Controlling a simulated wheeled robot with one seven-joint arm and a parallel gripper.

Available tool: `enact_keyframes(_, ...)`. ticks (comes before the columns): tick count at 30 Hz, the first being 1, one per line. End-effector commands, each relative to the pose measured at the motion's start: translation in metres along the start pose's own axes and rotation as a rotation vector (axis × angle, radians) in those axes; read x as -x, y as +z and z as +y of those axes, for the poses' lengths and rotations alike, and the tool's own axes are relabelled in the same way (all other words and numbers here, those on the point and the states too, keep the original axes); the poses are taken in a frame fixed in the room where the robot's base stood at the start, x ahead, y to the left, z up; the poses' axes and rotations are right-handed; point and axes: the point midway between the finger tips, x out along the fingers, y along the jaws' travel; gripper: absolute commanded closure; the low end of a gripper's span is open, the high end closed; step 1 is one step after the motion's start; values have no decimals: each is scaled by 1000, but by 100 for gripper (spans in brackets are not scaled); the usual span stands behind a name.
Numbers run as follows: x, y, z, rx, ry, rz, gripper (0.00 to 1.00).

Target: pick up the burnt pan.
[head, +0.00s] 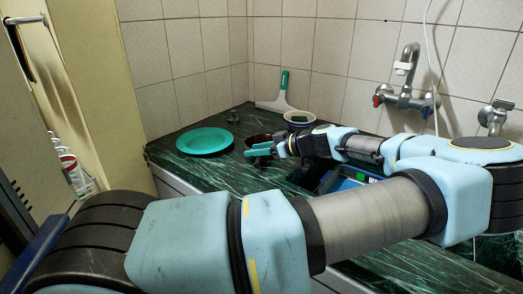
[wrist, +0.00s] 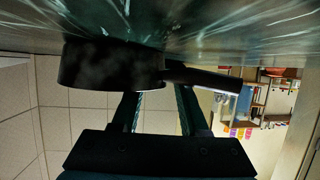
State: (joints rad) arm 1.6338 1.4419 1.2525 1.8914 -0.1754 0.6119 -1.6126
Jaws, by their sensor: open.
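The burnt pan (wrist: 110,66) is dark, nearly black, and rests on the green marbled counter; the wrist view shows it upside down. Its handle (wrist: 212,77) points right in that view. In the head view the pan (head: 257,138) is a small dark reddish-brown shape, partly hidden by my gripper (head: 262,151). My gripper (wrist: 157,98) is open, its two teal fingers apart with nothing held between them. The fingertips reach close to the pan where the handle meets its body. I cannot tell whether they touch it.
A teal plate (head: 205,141) lies left of the pan. A small dark object (head: 233,117), a white-and-green squeegee (head: 277,96) and a bowl (head: 300,118) stand behind. A blue-edged container (head: 345,180) is below my forearm. A tap (head: 406,98) is on the tiled wall.

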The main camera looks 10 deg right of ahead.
Motion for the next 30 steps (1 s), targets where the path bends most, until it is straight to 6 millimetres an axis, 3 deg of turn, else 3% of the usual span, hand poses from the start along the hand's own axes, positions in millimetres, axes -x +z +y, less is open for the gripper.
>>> enact_keyframes(4,0,0,0,0,0,0,58)
enact_keyframes(15,0,0,0,0,0,-1,99)
enact_keyframes(30,0,2,0,-1,1,-2,100)
